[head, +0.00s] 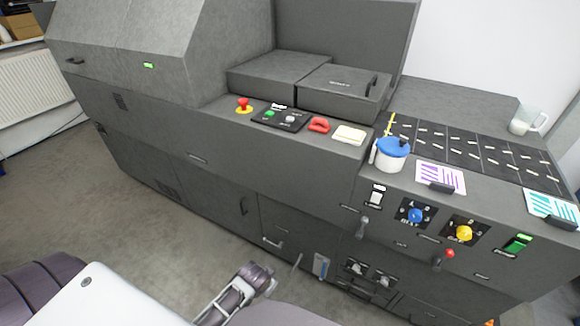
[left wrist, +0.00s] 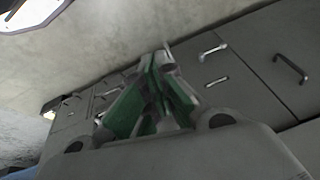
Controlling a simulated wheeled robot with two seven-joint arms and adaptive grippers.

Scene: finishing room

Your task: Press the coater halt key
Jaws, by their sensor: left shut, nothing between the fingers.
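A small black key panel (head: 279,118) lies on the top ledge of the grey machine. It bears a green key (head: 269,114) and a pale key (head: 291,118); white lettering beside them is too small to read for certain, so I cannot tell which is the halt key. My left gripper (left wrist: 155,72) is shut and empty in the left wrist view, with green on its fingers. It is low in front of the machine's cabinet fronts, well apart from the panel. My right gripper is not in view.
A red mushroom button (head: 244,103) on a yellow base stands left of the panel. A red object (head: 319,124) and a pale yellow pad (head: 348,134) lie to its right. A blue-lidded pot (head: 392,152) and several dials and levers are farther right. Grey floor is open at left.

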